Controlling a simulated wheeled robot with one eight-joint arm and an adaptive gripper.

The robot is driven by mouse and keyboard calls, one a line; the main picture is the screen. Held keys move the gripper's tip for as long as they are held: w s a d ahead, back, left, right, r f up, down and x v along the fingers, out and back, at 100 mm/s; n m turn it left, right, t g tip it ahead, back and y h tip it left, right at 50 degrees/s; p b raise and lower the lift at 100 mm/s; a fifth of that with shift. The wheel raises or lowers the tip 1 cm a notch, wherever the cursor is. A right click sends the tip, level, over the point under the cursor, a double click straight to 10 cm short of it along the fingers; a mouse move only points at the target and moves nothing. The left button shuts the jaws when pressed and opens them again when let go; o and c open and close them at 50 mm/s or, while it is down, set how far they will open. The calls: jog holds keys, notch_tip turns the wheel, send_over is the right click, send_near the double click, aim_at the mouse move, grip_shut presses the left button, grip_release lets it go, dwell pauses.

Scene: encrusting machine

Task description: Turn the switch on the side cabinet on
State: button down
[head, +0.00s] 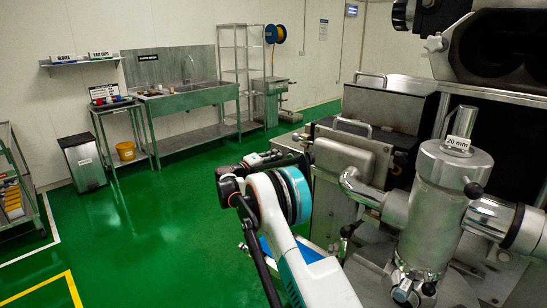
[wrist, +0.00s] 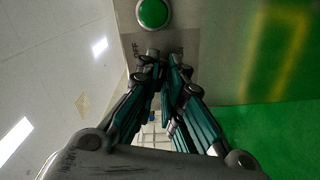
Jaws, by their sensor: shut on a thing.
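In the wrist view, my gripper (wrist: 165,56) has its fingertips close together at a grey label plate (wrist: 190,42) on the cabinet side (wrist: 225,25). It is shut on the switch, which the fingertips almost wholly hide, so I cannot tell its angle. A round green button (wrist: 153,12) sits just above the plate. In the head view, my arm reaches toward the machine (head: 375,150), and the switch is not visible there.
The machine's steel cylinder (head: 440,205) and pipes stand close on the right of my arm. The green floor (head: 140,230) on the left is clear.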

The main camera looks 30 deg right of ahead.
jog(key=m, duration=0.6)
jog(key=shift+f, duration=0.25)
jog(key=shift+m, duration=0.3)
jog(key=c, duration=1.7)
grip_release()
jog(key=shift+a, duration=0.1)
jog(key=v, duration=1.2)
jog(key=shift+r, duration=0.1)
